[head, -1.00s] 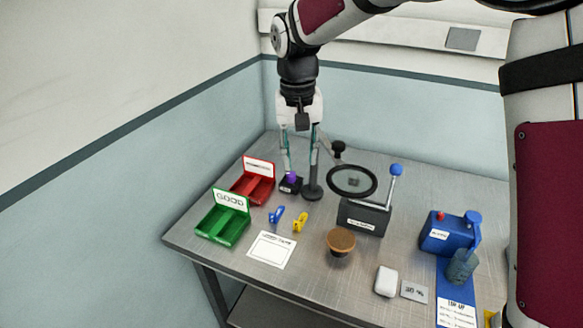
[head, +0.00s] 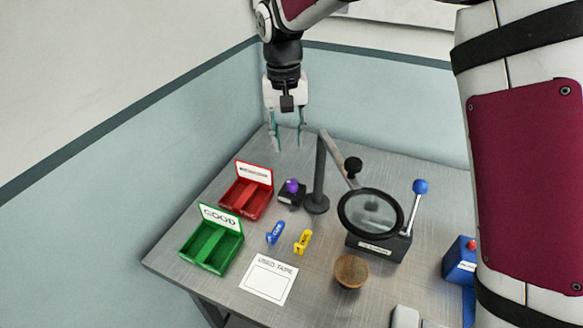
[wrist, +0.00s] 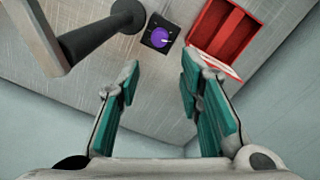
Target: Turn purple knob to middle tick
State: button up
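The purple knob (head: 291,186) sits on a small black box (head: 290,200) on the table, between the red bin and the magnifier's post. In the wrist view the knob (wrist: 161,37) shows from above with a light pointer line toward the right; tick marks on the box are too small to read. My gripper (head: 287,145) is open and empty, behind and above the knob in the head view. In the wrist view its two teal-padded fingers (wrist: 160,82) are wide apart, and the knob lies beyond the fingertips, not touched.
The magnifier post (head: 319,175) stands close right of the knob box, with its lens (head: 370,214) further right. A red bin (head: 240,200) is close left, a green bin (head: 208,262) nearer. Blue (head: 275,233) and yellow (head: 303,242) clips lie in front.

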aim_at(292, 182)
jog(key=f, duration=0.4)
jog(key=f+p, duration=0.1)
jog(key=f, duration=0.8)
jog(key=shift+w+d+f, duration=0.15)
jog(key=shift+d+f, duration=0.2)
grip_shut()
